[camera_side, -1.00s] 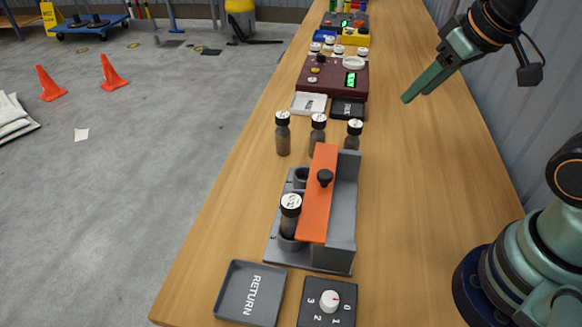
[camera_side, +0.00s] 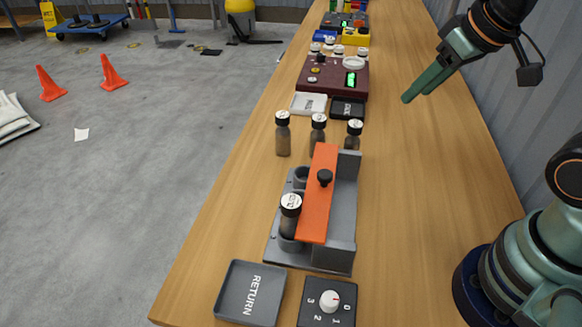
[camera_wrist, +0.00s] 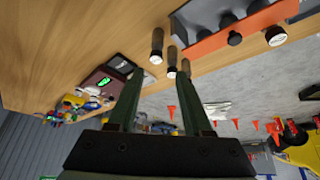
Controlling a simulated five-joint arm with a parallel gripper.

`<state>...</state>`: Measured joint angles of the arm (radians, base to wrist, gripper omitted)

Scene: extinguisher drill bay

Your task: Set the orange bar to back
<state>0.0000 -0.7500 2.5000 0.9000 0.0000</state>
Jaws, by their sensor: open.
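The orange bar (camera_side: 320,195) with a black knob (camera_side: 324,178) lies lengthwise over a grey rack (camera_side: 345,225) on the wooden table. One capped vial (camera_side: 290,216) stands in the rack's front left holder. In the wrist view the orange bar (camera_wrist: 222,36) and its knob (camera_wrist: 235,38) show at the upper right. My gripper (camera_side: 405,98) is open and empty, up and to the right of the rack, well apart from the bar. Its two fingers (camera_wrist: 158,102) point away from the wrist camera. The bar's underside is hidden.
Several capped vials (camera_side: 283,133) stand just behind the rack. A grey RETURN tray (camera_side: 250,291) and a dial box (camera_side: 328,302) sit in front of it. A dark red device (camera_side: 332,78) with a green display stands farther back. The table's right side is clear.

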